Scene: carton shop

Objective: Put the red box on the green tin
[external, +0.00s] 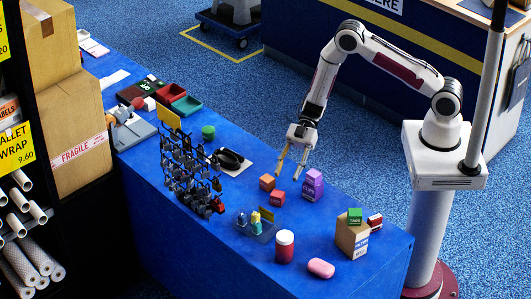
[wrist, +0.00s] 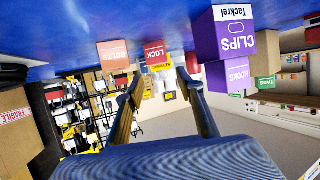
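The red box (external: 278,198) sits on the blue table beside an orange box (external: 267,181). In the wrist view the red box (wrist: 155,53) appears upside down, with a "LOCK" label, beyond and between my fingertips. The green tin (external: 208,132) is a short green cylinder standing farther back on the table, left of my gripper; I cannot make it out in the wrist view. My gripper (external: 290,172) is open and empty, above the table near the red, orange and purple boxes. In the wrist view its two fingers (wrist: 159,77) are spread apart.
Stacked purple boxes (external: 312,186) stand just right of the red box. A rack of hanging padlocks (external: 190,168) stands between the tin and the front edge. A black item on a white sheet (external: 231,160) lies between tin and boxes. A carton (external: 351,237) stands at right.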

